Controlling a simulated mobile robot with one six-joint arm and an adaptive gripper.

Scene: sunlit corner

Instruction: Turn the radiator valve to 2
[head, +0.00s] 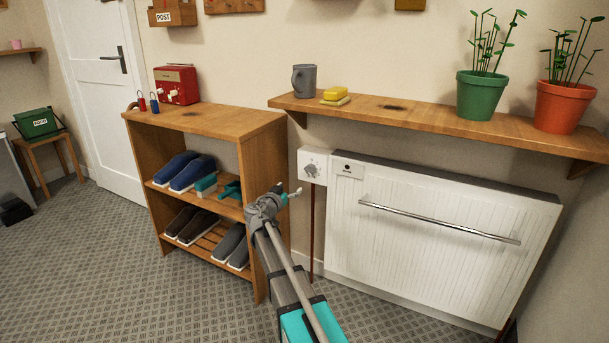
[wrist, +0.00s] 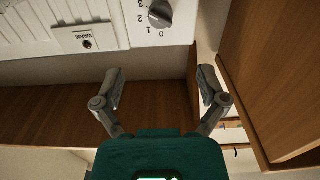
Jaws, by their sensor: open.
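The radiator valve is a grey knob (head: 311,170) on a white square plate (head: 305,155) at the radiator's upper left corner. In the wrist view the knob (wrist: 159,13) is at the top edge, partly cut off, with the digits 0, 1, 2 and 3 around it. I cannot tell for sure which digit it points to. My gripper (head: 288,190) is in front of the shoe rack, left of and a little below the plate. In the wrist view my gripper (wrist: 159,82) has its fingers spread, empty and apart from the knob.
The white radiator (head: 430,245) has a long rail across its front. A wooden shelf (head: 440,122) juts out above it, with a grey mug (head: 304,81), yellow sponge (head: 336,93) and potted plants. The shoe rack (head: 265,165) stands left of the valve.

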